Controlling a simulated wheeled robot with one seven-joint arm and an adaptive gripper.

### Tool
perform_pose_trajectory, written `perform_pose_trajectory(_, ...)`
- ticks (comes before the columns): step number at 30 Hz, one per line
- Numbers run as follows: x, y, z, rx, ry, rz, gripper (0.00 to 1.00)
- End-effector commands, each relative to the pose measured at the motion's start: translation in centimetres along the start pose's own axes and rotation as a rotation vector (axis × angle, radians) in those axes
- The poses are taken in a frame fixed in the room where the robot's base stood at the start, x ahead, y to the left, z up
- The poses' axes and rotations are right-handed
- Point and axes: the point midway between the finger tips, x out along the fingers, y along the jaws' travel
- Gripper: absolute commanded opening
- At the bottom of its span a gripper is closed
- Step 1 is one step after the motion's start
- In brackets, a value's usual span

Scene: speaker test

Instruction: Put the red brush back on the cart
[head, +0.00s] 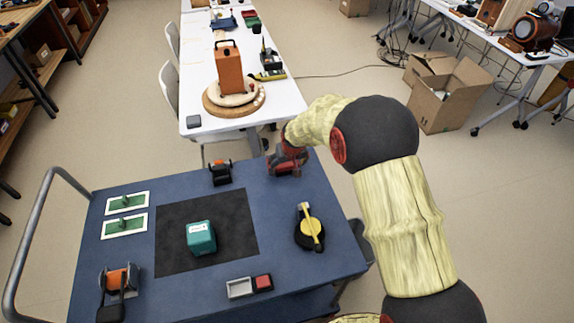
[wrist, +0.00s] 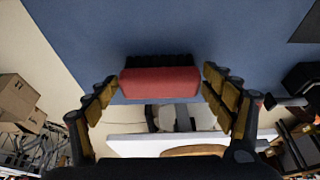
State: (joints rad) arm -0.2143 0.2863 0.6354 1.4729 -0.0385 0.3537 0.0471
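The red brush (wrist: 160,83), a red block with black bristles, shows in the wrist view between the fingers of my gripper (wrist: 161,78). The fingertips appear to touch its two ends, so my gripper looks shut on it. The bristles face away from the wrist, towards the blue cart top (wrist: 150,28). In the head view my gripper (head: 286,167) is at the far right edge of the cart (head: 130,246), and the brush is hard to tell apart from it. I cannot tell whether the brush touches the cart.
The cart also holds a teal box (head: 201,238) on a black mat (head: 177,215), a yellow-black tool (head: 309,228), a small red-grey tray (head: 241,287), orange-black devices (head: 220,173) and green cards (head: 126,202). A white table (head: 200,60) stands beyond. Bare cart surface lies around the mat.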

Motion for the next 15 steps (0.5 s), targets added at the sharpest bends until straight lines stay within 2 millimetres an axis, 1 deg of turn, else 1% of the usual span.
perform_pose_trajectory(2, -0.01, 0.0, 0.0, 0.0, 0.0, 0.0, 0.89)
perform_pose_trajectory(11, -0.04, 0.0, -0.02, 0.0, 0.0, 0.0, 0.9)
perform_pose_trajectory(15, -0.92, 0.0, -0.22, 0.0, 0.001, 0.0, 0.9)
